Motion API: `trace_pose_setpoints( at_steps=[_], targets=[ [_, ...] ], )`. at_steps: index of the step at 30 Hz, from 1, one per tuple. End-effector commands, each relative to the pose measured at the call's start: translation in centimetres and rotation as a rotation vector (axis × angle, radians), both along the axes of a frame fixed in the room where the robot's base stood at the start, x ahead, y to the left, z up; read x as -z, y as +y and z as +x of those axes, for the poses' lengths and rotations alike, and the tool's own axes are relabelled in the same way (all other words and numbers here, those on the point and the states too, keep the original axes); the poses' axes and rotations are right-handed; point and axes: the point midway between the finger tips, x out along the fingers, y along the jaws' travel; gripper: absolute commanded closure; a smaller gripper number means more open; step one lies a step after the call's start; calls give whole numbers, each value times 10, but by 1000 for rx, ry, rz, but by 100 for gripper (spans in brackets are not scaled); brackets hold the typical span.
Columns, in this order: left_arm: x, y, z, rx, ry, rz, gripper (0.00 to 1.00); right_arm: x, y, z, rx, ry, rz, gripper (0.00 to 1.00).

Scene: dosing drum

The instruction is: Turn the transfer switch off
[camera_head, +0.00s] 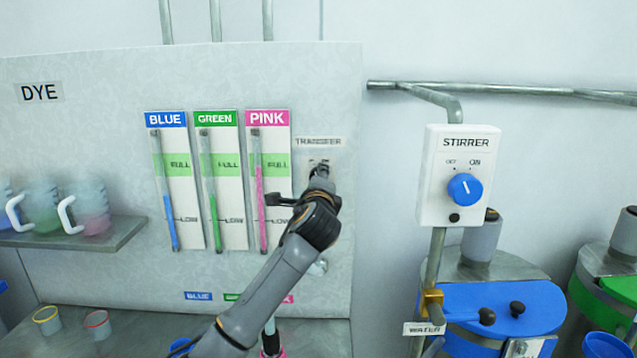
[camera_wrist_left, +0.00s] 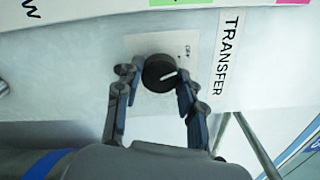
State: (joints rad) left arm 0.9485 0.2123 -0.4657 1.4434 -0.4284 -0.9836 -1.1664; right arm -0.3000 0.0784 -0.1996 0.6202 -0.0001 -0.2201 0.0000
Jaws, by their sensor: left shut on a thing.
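The transfer switch is a round black knob (camera_wrist_left: 160,73) with a white pointer mark, on a pale plate (camera_wrist_left: 190,40) under the TRANSFER label (camera_head: 318,142). In the left wrist view the fingers of my left gripper (camera_wrist_left: 158,84) are on both sides of the knob, shut on it. The pointer slants in that view, towards small lettering on the plate that looks like OFF. In the head view my left gripper (camera_head: 320,172) reaches up to the panel and hides most of the knob. My right gripper is in neither view.
Blue, green and pink level gauges (camera_head: 218,180) are just left of the switch. The stirrer box (camera_head: 458,205) with its blue knob is to the right, above a blue-lidded drum (camera_head: 490,310). A shelf (camera_head: 80,238) with jugs is at the far left.

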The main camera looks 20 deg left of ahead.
Motion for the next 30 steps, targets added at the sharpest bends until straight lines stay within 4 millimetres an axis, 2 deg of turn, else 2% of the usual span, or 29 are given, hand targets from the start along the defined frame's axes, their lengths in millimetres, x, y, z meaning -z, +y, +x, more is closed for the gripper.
trace_pose_setpoints(
  at_steps=[9,24,25,28,30],
  targets=[
    [1,0,0,-1,-30,-106,93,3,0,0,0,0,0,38],
    [1,0,0,-1,-34,-125,93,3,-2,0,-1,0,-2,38],
    [1,0,0,-1,-34,-125,59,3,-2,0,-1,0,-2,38],
    [1,0,0,0,-35,-124,39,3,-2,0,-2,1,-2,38],
    [1,0,0,0,-34,-123,38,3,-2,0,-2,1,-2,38]
  ],
)
